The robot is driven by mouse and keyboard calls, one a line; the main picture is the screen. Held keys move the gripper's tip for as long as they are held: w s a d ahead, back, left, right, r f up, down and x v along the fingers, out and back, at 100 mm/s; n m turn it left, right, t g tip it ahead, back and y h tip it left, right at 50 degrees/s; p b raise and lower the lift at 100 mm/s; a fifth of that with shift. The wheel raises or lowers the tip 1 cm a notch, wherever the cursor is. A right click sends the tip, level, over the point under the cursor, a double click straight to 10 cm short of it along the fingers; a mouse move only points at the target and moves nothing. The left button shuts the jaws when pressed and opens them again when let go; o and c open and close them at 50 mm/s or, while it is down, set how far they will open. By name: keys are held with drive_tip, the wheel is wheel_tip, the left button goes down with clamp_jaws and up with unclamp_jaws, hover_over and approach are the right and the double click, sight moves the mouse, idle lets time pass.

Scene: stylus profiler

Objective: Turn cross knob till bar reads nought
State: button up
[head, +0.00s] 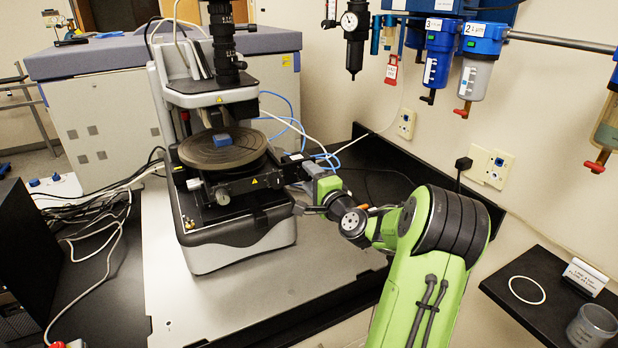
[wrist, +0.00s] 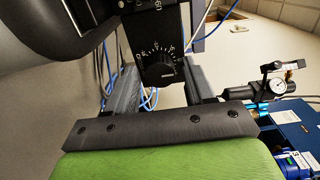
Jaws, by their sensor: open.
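The profiler's round stage (head: 190,152) carries a small blue block (head: 222,140). A black knob (wrist: 158,72) with a white mark and a numbered scale shows in the wrist view, between my fingers. I cannot tell whether they touch it. My gripper (wrist: 156,88) is open, one finger on each side of the knob. In the head view my gripper (head: 306,178) is at the right end of the stage's black side arm (head: 255,182), and that end is largely hidden. I can make out no bar reading.
A silver knob (head: 222,196) is on the stage front. The microscope column (head: 223,40) stands above the stage. Blue filter units (head: 440,50) hang on the wall. Cables (head: 100,235) lie at left. The grey base plate (head: 200,300) is clear in front.

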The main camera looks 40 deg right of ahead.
drive_tip(key=shift+c, duration=0.3)
clamp_jaws()
drive_tip(key=m+p, duration=0.5)
drive_tip(key=m, duration=0.1)
drive_tip(key=shift+p, duration=0.4)
drive_tip(key=m+p, duration=0.6)
drive_tip(key=shift+o, duration=0.8)
unclamp_jaws()
